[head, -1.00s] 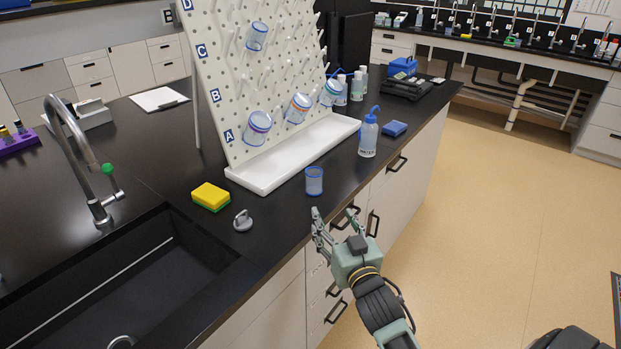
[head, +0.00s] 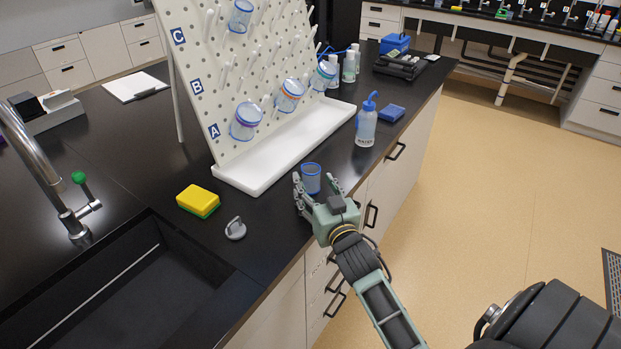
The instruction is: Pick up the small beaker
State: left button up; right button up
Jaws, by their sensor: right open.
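The small beaker (head: 311,176) is clear with a blue rim. It stands upright on the black bench top, just in front of the drying rack's white tray. My right gripper (head: 317,184) is open, with its fingers pointing at the beaker. One finger is to the left of the beaker and the other to its right. The lower part of the beaker is partly hidden by the gripper, and I cannot tell whether a finger touches it. My left gripper is not in view.
A pegboard rack (head: 245,85) with several beakers on its pegs stands behind, over a white tray (head: 270,165). A wash bottle (head: 366,122) stands to the right. A yellow-green sponge (head: 198,201), a grey stopper-like piece (head: 235,229) and the sink (head: 110,290) are to the left.

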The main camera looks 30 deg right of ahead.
aim_at(314, 179)
jog(key=x, duration=0.4)
jog(key=shift+s+d+p, duration=0.1)
jog(key=shift+d+p, duration=0.05)
jog(key=shift+p, duration=0.2)
jog(key=shift+w, duration=0.25)
jog(key=c, duration=0.6)
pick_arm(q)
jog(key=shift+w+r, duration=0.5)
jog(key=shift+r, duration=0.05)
pick_arm(e)
jog(key=c, duration=0.4)
jog(key=shift+r, duration=0.5)
jog(key=r, duration=0.3)
jog(key=shift+s+d+r, duration=0.2)
jog(key=shift+r, duration=0.05)
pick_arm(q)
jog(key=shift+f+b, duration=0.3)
pick_arm(e)
jog(key=s+d+r, duration=0.4)
jog(key=s+r, duration=0.2)
jog(key=s, duration=0.4)
jog(key=shift+s+r, duration=0.25)
jog(key=shift+r, duration=0.05)
